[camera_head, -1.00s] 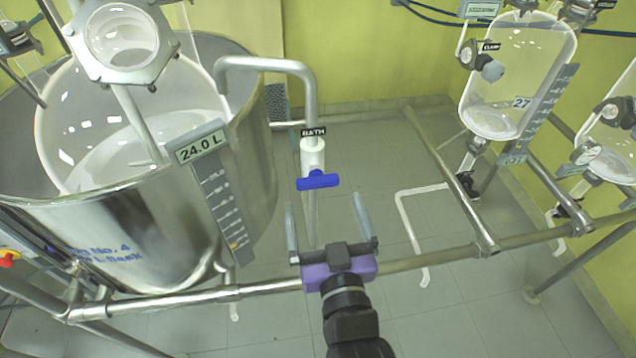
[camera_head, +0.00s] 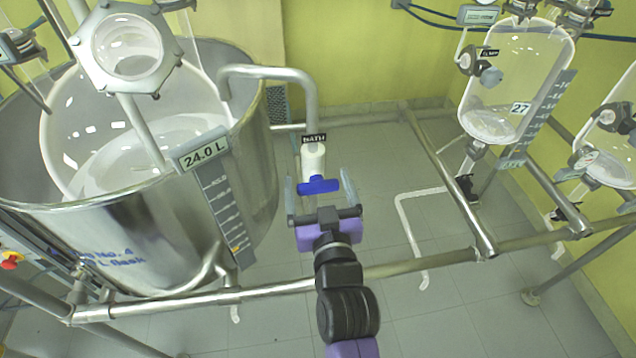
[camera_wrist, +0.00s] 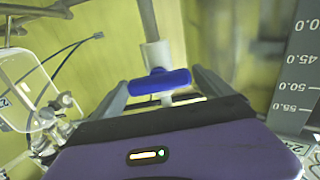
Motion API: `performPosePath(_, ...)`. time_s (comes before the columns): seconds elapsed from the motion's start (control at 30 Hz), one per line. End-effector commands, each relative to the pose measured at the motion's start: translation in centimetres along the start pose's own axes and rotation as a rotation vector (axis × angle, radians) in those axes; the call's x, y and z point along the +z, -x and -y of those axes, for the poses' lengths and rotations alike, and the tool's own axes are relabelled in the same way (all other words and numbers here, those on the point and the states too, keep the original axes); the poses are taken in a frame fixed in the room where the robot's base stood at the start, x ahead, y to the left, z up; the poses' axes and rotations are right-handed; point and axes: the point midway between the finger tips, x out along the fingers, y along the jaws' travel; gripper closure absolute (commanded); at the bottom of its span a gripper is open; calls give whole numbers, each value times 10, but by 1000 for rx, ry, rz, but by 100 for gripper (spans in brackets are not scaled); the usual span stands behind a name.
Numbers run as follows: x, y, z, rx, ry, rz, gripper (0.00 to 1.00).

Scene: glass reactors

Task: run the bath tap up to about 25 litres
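The bath tap has a white body (camera_head: 313,158) under a black BATH label (camera_head: 314,138), with a blue bar handle (camera_head: 318,186). Its bent pipe (camera_head: 265,72) reaches left over the rim of the steel bath (camera_head: 165,240). The level display (camera_head: 203,150) reads 24.0 L. My gripper (camera_head: 319,192) is open, its two fingers on either side of the blue handle. In the wrist view the blue handle (camera_wrist: 160,82) lies crosswise between the open fingers, close to their tips. I cannot tell whether a finger touches it.
A steel rail (camera_head: 400,268) runs across below the tap. A glass vessel (camera_head: 515,80) marked 27 stands at the right, with another at the right edge. A large glass flask (camera_head: 150,95) sits in the bath.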

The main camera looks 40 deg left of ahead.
Motion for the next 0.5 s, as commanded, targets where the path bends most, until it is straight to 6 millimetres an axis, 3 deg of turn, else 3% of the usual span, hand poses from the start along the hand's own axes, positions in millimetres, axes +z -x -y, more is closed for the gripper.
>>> performPosePath(0.03, 0, 0, 0, 0, 0, 0, 21)
performPosePath(0.27, 0, 0, 0, 0, 0, 0, 64)
performPosePath(0.5, 1, 0, 0, 0, 28, 0, 64)
